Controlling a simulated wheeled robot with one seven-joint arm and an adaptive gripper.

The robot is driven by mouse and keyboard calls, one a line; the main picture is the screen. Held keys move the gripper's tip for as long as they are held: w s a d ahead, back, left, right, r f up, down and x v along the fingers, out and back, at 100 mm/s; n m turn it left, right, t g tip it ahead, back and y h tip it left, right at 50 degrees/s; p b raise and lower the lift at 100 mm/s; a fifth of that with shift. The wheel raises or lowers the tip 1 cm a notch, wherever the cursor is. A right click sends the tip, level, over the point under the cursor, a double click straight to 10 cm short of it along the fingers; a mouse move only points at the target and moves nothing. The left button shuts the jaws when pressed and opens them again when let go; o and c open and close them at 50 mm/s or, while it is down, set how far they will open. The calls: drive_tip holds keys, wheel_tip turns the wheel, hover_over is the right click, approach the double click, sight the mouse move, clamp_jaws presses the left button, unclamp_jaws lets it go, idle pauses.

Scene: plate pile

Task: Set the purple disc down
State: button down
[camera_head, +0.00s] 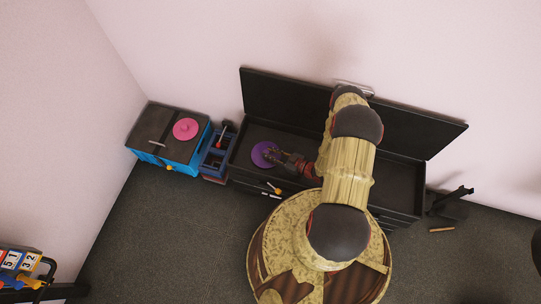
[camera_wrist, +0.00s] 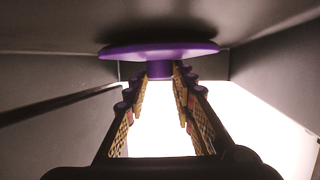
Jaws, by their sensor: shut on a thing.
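The purple disc (camera_head: 262,153) is in the left part of the open black chest (camera_head: 232,158). In the wrist view the disc (camera_wrist: 160,49) appears edge-on, with a short purple knob between the fingertips. My gripper (camera_head: 273,156) reaches in from the right and is shut on that knob. It also shows in the wrist view (camera_wrist: 160,76). A dark shadow lies on the chest surface close beside the disc. I cannot tell whether the disc touches that surface.
The chest's raised lid (camera_head: 290,100) stands along the wall behind. Left of the chest are a blue tray (camera_head: 212,160) and a blue cabinet (camera_head: 178,157) with a pink disc (camera_head: 186,128) on top. The carpet (camera_head: 160,230) in front is mostly clear.

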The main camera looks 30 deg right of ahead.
drive_tip(key=shift+f, duration=0.4)
drive_tip(key=shift+r, duration=0.1)
drive_tip(key=c, duration=1.6)
unclamp_jaws()
drive_tip(key=shift+o, duration=0.6)
drive_tip(key=shift+s+d+r, duration=0.2)
drive_tip(key=shift+s+d, duration=0.15)
drive_tip(key=p+v, duration=0.3)
drive_tip(key=v, duration=0.8)
drive_tip(key=shift+a+p, duration=0.1)
drive_tip(key=shift+p, duration=0.25)
